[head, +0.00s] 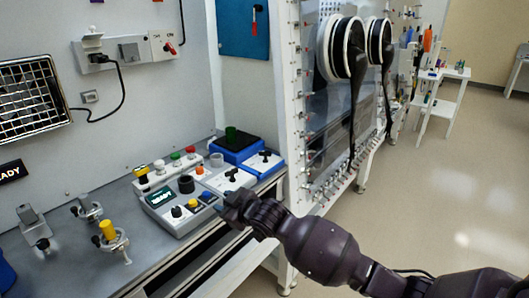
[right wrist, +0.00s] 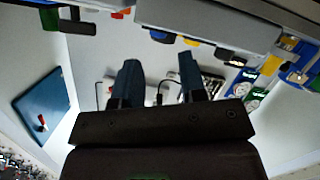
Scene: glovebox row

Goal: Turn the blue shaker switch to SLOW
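The blue shaker (head: 224,152) stands at the far right end of the bench, with a dark top and a green vessel (head: 232,134) on it. In front of it, to the right, is a blue-edged switch box (head: 270,168) with a black switch (head: 264,156); its labels and setting are too small to read. My right gripper (head: 230,202) is at the bench's front edge, nearer than the switch box and apart from it. In the right wrist view its two fingers (right wrist: 160,85) are spread with nothing between them. My left gripper is out of view.
A grey control box (head: 178,222) with knobs and buttons lies left of my right gripper. A similar black switch (head: 231,175) sits on a grey box between it and the blue one. A white post and glovebox (head: 345,110) stand to the right. Clamps and a yellow-topped fitting (head: 107,229) stand on the left bench.

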